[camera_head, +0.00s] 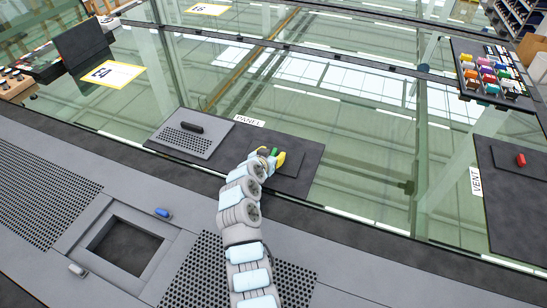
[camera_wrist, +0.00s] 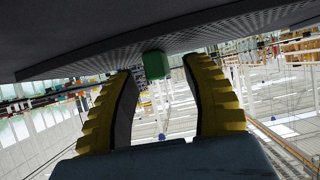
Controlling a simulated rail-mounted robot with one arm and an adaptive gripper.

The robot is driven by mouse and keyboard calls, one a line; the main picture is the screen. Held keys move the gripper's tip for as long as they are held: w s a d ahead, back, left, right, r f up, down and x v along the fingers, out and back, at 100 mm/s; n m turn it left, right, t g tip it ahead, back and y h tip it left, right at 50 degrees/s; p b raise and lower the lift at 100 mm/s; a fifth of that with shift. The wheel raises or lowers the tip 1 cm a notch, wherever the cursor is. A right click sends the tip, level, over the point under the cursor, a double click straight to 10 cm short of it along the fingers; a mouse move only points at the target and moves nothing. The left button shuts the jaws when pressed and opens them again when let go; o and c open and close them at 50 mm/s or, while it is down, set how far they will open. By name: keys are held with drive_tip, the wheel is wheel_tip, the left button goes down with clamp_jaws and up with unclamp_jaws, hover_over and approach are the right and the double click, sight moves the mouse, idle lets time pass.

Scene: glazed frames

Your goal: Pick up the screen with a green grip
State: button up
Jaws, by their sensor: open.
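The screen (camera_wrist: 225,36) with the green grip spans the top of the wrist view as a dark perforated plate. Its green grip (camera_wrist: 155,65) is a small block that shows between my fingertips. In the head view the green grip (camera_head: 274,152) shows at my gripper (camera_head: 268,157), over the right part of the dark mat labelled PANEL (camera_head: 312,190). My arm and gripper hide part of this screen. My gripper's yellow fingers (camera_wrist: 160,72) are apart, one on each side of the grip in the picture. I cannot tell whether they touch it.
A grey perforated screen with a black grip (camera_head: 192,127) lies on the mat's left part. A red grip (camera_head: 521,159) is on a dark VENT mat (camera_head: 505,205) at right. A tray of coloured items (camera_head: 490,72) is at far right. Clear glass lies beyond the PANEL mat.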

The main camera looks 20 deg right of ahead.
drive_tip(key=shift+x, duration=0.75)
clamp_jaws()
